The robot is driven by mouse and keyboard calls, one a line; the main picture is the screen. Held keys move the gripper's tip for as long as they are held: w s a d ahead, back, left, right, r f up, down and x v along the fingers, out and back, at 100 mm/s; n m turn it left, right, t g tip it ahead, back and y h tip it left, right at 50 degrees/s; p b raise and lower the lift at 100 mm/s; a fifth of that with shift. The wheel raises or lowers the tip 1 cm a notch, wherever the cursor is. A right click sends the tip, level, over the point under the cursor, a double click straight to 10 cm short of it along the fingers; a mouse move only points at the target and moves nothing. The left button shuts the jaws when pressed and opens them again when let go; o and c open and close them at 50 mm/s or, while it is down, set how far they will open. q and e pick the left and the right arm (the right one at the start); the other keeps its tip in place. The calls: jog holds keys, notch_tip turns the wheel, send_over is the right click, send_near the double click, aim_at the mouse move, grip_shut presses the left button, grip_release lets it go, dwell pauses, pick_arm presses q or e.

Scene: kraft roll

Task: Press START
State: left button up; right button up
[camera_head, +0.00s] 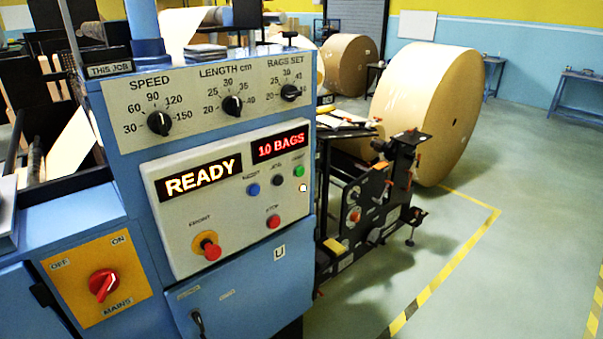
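The control panel (240,205) is on the front of a blue machine. A small green button (299,171) sits at its upper right, under a label too blurred to read surely; it is likely START. A black button (278,180) and a blue button (253,189) are to its left. A small white lit spot (303,188) is just below the green button. A red STOP button (273,221) is lower down. The display (200,178) reads READY and the smaller display (280,145) reads 10 BAGS. Neither gripper is in view.
A red emergency button (211,250) on a yellow collar juts out at the panel's lower left. Knobs (159,123) line the plate above. A red MAINS switch (103,284) is at lower left.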

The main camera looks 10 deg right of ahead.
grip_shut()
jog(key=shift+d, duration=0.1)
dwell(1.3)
